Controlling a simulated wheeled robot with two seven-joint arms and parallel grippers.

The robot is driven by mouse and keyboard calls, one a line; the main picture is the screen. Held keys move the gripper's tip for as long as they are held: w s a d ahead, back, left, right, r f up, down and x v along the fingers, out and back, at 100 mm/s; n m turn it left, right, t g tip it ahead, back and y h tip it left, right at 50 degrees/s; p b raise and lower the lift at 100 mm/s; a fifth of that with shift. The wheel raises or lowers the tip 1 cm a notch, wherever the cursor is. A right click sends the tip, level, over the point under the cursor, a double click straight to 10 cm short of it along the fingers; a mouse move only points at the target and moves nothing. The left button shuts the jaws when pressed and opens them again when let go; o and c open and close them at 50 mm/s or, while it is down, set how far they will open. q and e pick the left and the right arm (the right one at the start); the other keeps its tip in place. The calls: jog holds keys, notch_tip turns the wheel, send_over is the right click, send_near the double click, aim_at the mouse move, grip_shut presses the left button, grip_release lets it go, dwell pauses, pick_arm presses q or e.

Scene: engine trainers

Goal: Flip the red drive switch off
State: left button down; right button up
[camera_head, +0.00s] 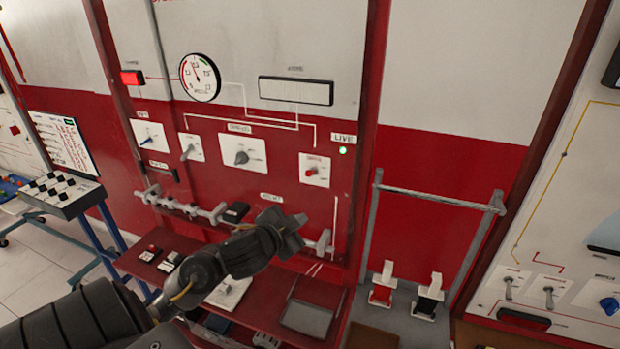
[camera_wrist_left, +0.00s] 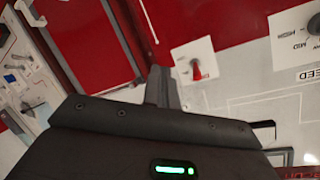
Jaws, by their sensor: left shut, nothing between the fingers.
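The red drive switch (camera_head: 312,171) is a small red toggle on a white plate at the right of the red panel, below the LIVE label. In the left wrist view the red toggle (camera_wrist_left: 197,71) shows on its white plate, just beyond and to the right of my fingertips. My left gripper (camera_head: 297,226) is shut and empty, below the switch plate in the head view. The gripper (camera_wrist_left: 161,86) also shows in the left wrist view, apart from the toggle. My right gripper is not in view.
A green lamp (camera_head: 342,150) is lit beside the switch. A rotary knob (camera_head: 242,157) and other switches sit to its left. A gauge (camera_head: 200,77) is above. A pipe rail (camera_head: 187,208) runs below, over a red shelf (camera_head: 150,257) with small items. A metal frame (camera_head: 436,198) stands at right.

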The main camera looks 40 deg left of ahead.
aim_at(311, 173)
pick_arm(q)
notch_tip(311, 173, up, 10)
jog(key=w+a+m+t, duration=0.1)
jog(key=w+a+t, duration=0.1)
jog(key=shift+w+r+m+t, duration=0.15)
jog(key=shift+w+m+t, duration=0.1)
jog(key=shift+m+t, duration=0.15)
jog(key=w, duration=0.7)
jog(key=w+a, duration=0.1)
jog(key=w, duration=0.2)
jog(key=shift+w+f+p, duration=0.2)
jog(key=shift+f+p, duration=0.2)
jog(key=s+a+f, duration=0.1)
jog(key=s+a+f+p, duration=0.1)
jog(key=f, duration=0.1)
jog(key=shift+a, duration=0.15)
